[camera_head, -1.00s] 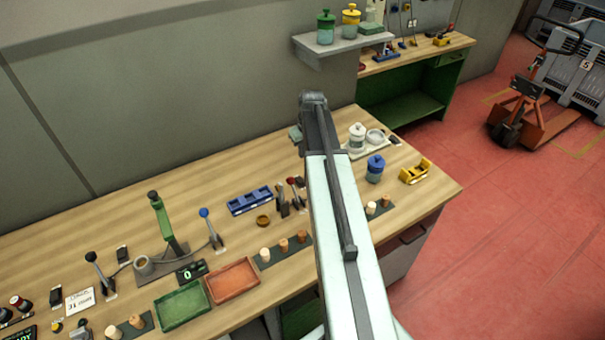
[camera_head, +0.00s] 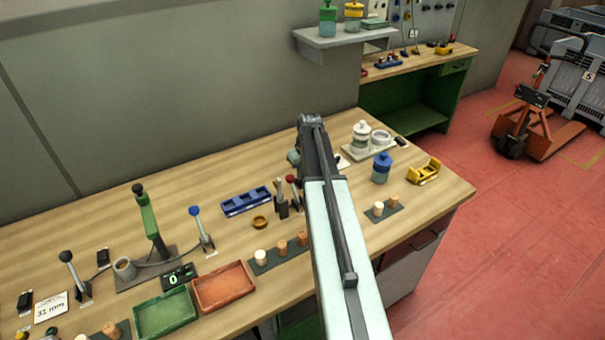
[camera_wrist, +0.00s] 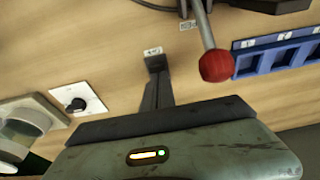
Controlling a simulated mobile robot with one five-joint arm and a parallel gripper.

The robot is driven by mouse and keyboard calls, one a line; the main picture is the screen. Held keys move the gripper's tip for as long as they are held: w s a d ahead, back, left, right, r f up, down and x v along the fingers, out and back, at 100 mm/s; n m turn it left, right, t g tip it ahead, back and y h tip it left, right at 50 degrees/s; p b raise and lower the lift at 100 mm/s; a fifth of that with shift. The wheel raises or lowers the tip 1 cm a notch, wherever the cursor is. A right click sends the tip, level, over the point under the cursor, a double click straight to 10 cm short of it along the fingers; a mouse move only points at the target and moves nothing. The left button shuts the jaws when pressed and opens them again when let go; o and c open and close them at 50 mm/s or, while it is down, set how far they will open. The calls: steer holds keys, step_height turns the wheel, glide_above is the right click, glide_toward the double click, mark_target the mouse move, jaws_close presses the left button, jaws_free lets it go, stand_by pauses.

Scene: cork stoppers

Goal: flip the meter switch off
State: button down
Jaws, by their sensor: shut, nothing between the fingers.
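My gripper (camera_wrist: 156,82) is shut with nothing in it. It points at the table beside a small white label, and its tip touching or apart from the surface cannot be told. In the head view my gripper end (camera_head: 309,122) is over the back right part of the workbench. A black rotary knob on a white plate (camera_wrist: 78,103) lies left of the gripper in the wrist view. A small display reading a green 0 (camera_head: 178,276) stands at the front left. I cannot tell which part is the meter switch.
A red-ball lever (camera_wrist: 215,66) stands close to the right of my gripper. A blue tray (camera_head: 246,200) lies beyond it. A blue-lidded jar (camera_head: 381,168) and yellow holder (camera_head: 423,171) stand right of my arm. Bare wood (camera_head: 210,175) lies at the back.

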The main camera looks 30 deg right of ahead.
steer(key=shift+s+f, duration=0.15)
steer(key=shift+f, duration=0.25)
steer(key=shift+s+f+t+b, duration=0.3)
steer(key=shift+f+t+b, duration=0.1)
steer(key=shift+t+b, duration=0.4)
steer(key=shift+w, duration=0.1)
steer(key=shift+w+r, duration=0.2)
steer(key=shift+w, duration=0.55)
steer(key=shift+r, duration=0.1)
